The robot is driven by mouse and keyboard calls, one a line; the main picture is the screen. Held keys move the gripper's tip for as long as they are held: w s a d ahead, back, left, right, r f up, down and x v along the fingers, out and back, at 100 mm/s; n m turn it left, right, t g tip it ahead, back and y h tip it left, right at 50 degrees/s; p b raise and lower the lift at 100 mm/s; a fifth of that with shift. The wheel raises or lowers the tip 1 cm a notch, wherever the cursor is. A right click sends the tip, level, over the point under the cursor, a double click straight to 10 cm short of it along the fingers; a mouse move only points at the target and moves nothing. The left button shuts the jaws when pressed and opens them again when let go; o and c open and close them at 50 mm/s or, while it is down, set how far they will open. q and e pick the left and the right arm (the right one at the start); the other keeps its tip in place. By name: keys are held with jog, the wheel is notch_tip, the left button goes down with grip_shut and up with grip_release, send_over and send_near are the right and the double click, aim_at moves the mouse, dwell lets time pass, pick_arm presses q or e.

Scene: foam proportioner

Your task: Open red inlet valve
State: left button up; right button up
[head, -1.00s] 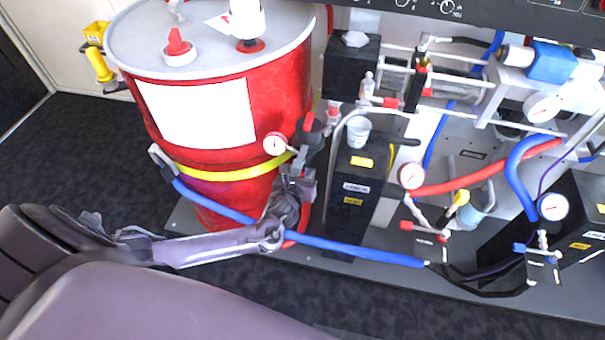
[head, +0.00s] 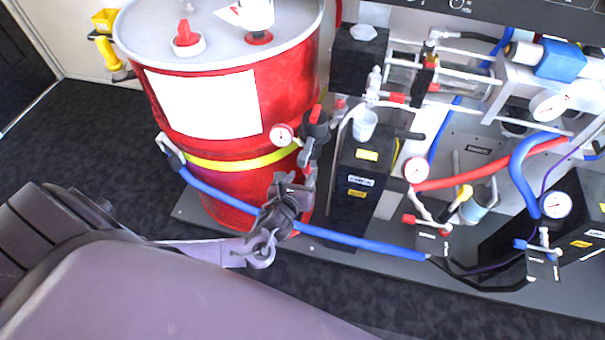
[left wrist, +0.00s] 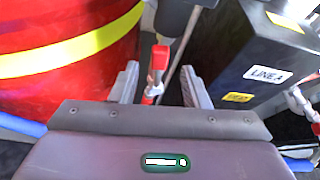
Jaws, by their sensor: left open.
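A red valve handle (left wrist: 158,62) shows in the left wrist view, upright on a thin fitting below a dark cylinder. It lies between the two fingers of my left gripper (left wrist: 160,88), which is open. I cannot tell whether a finger touches it. In the head view my left gripper (head: 298,180) is in front of the red drum's (head: 225,155) right side, just below a dark fitting (head: 315,128) with a red top. The gripper hides the handle between the fingers there. My right gripper is not in view.
A black LINE A box (head: 358,185) stands close to the right of the gripper. A blue hose (head: 345,244) runs across the front. Gauges, hoses and another red-handled valve (head: 410,219) are farther right. Dark floor (head: 80,130) is clear at the left.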

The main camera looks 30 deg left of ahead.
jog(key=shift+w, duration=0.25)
